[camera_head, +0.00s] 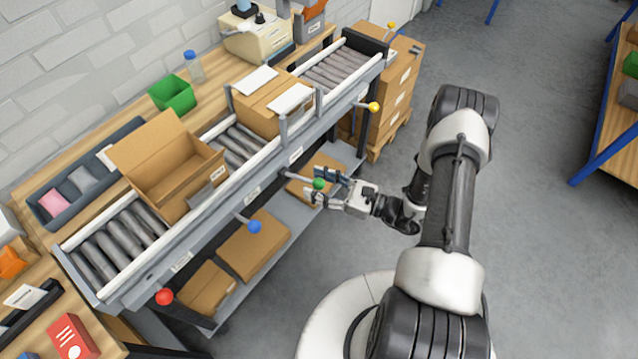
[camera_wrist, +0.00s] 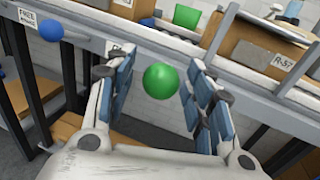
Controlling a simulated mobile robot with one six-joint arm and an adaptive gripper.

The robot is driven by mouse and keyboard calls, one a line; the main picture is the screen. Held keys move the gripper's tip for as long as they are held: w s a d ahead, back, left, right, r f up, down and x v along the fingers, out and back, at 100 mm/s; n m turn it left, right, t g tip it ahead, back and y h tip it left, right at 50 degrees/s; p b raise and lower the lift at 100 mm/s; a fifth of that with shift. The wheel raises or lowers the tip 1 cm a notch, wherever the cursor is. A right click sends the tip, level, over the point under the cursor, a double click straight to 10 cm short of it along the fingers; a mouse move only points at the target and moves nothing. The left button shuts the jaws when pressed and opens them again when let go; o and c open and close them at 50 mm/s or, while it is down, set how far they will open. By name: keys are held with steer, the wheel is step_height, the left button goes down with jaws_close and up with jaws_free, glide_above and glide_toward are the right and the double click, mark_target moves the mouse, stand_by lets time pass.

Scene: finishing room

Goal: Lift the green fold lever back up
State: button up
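The green fold lever ends in a green ball knob (camera_head: 319,184) beside the front rail of the roller conveyor. The knob also shows in the wrist view (camera_wrist: 161,81), between the two blue-padded fingers. My gripper (camera_head: 325,186) is open around the knob, with a visible gap on each side in the wrist view. The lever's shaft is mostly hidden behind the knob in the wrist view. In the head view the knob sits lower than the conveyor's rail.
Similar levers with a blue knob (camera_head: 254,227), a red knob (camera_head: 165,297) and a yellow knob (camera_head: 373,107) line the conveyor front. An open carton (camera_head: 165,163) and a closed carton (camera_head: 262,108) stand on the rollers. More cartons (camera_head: 254,246) lie on the lower shelf. The floor (camera_head: 530,230) at the right is clear.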

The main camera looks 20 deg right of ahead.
jaws_close()
stand_by(0.4)
